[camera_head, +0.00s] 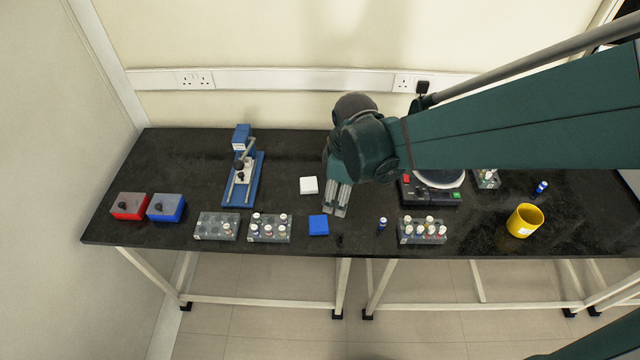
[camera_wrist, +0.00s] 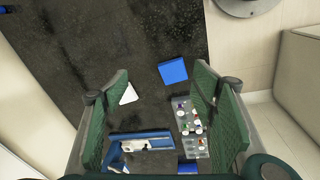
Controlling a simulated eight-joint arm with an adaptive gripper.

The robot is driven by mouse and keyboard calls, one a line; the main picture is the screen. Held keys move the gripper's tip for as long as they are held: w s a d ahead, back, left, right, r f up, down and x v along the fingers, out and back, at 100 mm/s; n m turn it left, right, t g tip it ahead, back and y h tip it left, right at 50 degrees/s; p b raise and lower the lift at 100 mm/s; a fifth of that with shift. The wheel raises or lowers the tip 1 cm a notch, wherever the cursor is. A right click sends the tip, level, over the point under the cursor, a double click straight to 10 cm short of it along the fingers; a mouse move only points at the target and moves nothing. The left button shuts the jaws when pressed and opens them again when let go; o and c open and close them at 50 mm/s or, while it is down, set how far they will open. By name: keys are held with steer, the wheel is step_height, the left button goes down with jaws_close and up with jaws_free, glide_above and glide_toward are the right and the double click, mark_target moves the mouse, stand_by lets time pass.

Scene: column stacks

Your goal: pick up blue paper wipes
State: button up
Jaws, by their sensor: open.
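The blue paper wipes (camera_head: 318,225) are a flat blue square lying on the black bench near its front edge. In the wrist view the wipes (camera_wrist: 173,71) show whole, beyond the fingertips and between them, nearer the right finger. My gripper (camera_head: 337,209) points down above the bench, a little right of and behind the wipes in the head view. In the wrist view my gripper (camera_wrist: 161,76) has its two green fingers wide apart, with nothing between them. It is not touching the wipes.
A white square (camera_head: 309,185) lies behind the wipes. Vial racks stand left (camera_head: 270,228) and right (camera_head: 422,231), with a small blue vial (camera_head: 382,224) between. A blue-based press (camera_head: 243,180), red box (camera_head: 129,206), blue box (camera_head: 166,208) and yellow cup (camera_head: 524,220) stand farther off.

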mark_target(318, 223)
steer(key=shift+w+a+f+n+g+h+p, duration=0.2)
steer(key=shift+a+f+n, duration=0.45)
steer(key=shift+a+f, duration=0.45)
steer(key=shift+s+a+f+n+g+p, duration=0.15)
steer(key=shift+a+f+n+g, duration=0.2)
steer(key=shift+a+f+n, duration=0.65)
steer(key=shift+w+a+f+n+g+h+p, duration=0.1)
steer(key=shift+a+f+n+g, duration=0.2)
steer(key=shift+a+f, duration=0.8)
steer(key=shift+d+f, duration=0.25)
steer(key=shift+f, duration=0.1)
steer(key=shift+f, duration=1.2)
steer(key=shift+b, duration=0.3)
steer(key=shift+f+b, duration=0.55)
steer(key=shift+f, duration=2.05)
steer(key=c, duration=0.7)
